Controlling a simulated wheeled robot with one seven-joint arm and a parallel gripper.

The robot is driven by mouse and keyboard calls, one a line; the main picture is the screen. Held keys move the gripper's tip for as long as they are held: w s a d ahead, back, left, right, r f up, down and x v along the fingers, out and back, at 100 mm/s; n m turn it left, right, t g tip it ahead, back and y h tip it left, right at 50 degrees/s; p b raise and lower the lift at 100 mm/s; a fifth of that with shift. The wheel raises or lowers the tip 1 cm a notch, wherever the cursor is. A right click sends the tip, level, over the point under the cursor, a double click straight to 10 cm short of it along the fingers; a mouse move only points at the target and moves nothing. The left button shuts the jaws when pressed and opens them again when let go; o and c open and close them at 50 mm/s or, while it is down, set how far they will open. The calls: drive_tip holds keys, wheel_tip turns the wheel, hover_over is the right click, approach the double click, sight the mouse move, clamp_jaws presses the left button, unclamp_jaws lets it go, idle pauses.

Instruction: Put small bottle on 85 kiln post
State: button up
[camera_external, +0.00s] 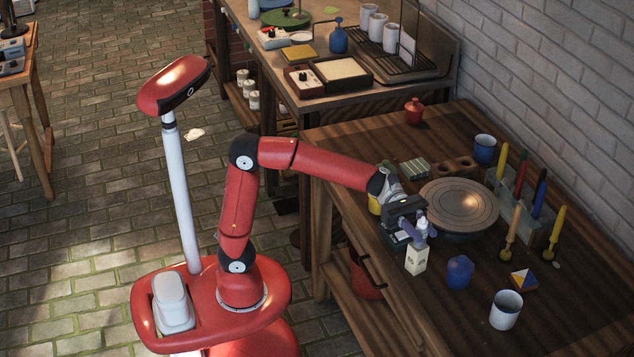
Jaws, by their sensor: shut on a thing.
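My gripper (416,219) is over the near-left part of the wooden table, shut on a small pale grey-violet bottle (423,229). The fingers hide part of the bottle. Directly below it in the picture is a cream, square-sided upright block (415,261) with a small dark marking. It looks like the kiln post, but the marking is too small to read as 85. The bottle's lower end meets the top of the block in the picture. I cannot tell whether they touch.
A round grey turntable (459,204) is just right of my gripper. A blue jar (459,272) stands right of the block, and a white mug (506,310) is nearer the front. A rack with coloured tools (524,217) stands by the wall. A red jar (414,111) is at the back.

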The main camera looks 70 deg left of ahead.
drive_tip(key=shift+f+b, duration=0.2)
drive_tip(key=shift+b, duration=0.1)
drive_tip(key=o, duration=1)
drive_tip(key=shift+r, duration=0.1)
drive_tip(key=shift+c, duration=0.2)
drive_tip(key=shift+r+p, duration=0.25)
drive_tip(key=shift+p, duration=0.1)
drive_tip(key=s+a+b, duration=0.1)
drive_tip(key=a+b, duration=0.1)
drive_tip(key=a, duration=1)
drive_tip(key=shift+f, duration=0.15)
